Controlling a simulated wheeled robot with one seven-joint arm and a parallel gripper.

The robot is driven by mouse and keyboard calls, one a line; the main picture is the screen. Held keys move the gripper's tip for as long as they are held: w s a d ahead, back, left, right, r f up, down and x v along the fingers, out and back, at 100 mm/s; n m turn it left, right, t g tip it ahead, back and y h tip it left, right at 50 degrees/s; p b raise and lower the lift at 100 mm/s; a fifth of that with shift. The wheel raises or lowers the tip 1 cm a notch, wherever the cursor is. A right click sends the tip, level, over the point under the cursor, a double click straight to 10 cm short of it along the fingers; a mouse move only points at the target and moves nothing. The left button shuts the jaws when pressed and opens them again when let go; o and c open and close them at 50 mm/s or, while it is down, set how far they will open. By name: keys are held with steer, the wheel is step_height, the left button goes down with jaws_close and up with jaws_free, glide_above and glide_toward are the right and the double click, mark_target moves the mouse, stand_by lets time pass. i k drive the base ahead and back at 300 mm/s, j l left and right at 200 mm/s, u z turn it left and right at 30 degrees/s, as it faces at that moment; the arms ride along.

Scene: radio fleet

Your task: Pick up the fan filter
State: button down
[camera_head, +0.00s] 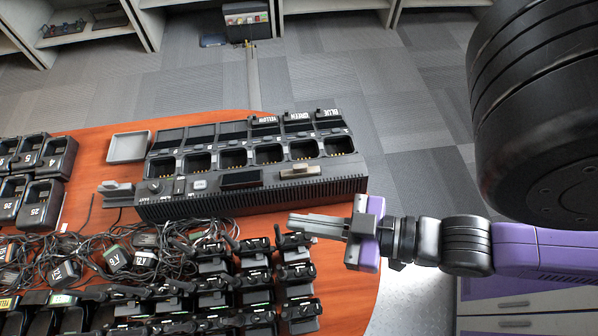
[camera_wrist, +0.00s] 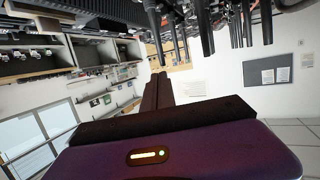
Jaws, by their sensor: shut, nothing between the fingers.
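A large black multi-bay charger (camera_head: 230,192) stands on the orange-red table. A small tan piece (camera_head: 300,171) sits on its top near the front right. It may be the fan filter, but I cannot tell for sure. My gripper (camera_head: 291,220) reaches in from the right, its fingers pointing left. It is shut and empty, just in front of the charger's right part and above the radios. In the wrist view the dark fingers (camera_wrist: 158,92) lie together with nothing between them.
Several black radios (camera_head: 258,283) stand in rows below my gripper. Tangled cables with earpieces (camera_head: 115,258) lie to the left. Single chargers (camera_head: 45,190) stand at far left. The table's right edge is near my wrist.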

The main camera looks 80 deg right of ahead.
mark_target(299, 171)
steer(key=k+u, duration=0.1)
steer(key=k, duration=1.1)
